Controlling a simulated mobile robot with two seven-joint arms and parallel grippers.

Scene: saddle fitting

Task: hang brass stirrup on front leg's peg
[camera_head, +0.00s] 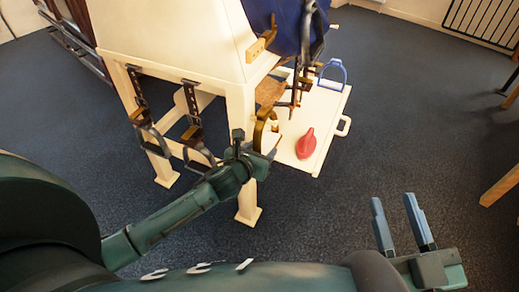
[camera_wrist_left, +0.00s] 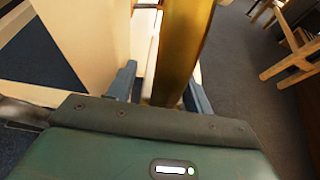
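The brass stirrup (camera_head: 259,130) stands upright beside the upper part of the white stand's front leg (camera_head: 246,195). My left gripper (camera_head: 264,155) is at its lower part. In the left wrist view the brass bar (camera_wrist_left: 183,45) runs between my two fingers (camera_wrist_left: 160,88), and they look shut on the stirrup, though a small gap shows by the left finger. The peg on the front leg cannot be made out; the stirrup and gripper cover that area. My right gripper (camera_head: 403,222) is open and empty, over the floor at the lower right.
Wooden legs (camera_head: 500,185) stand at the right edge. Floor between is clear.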

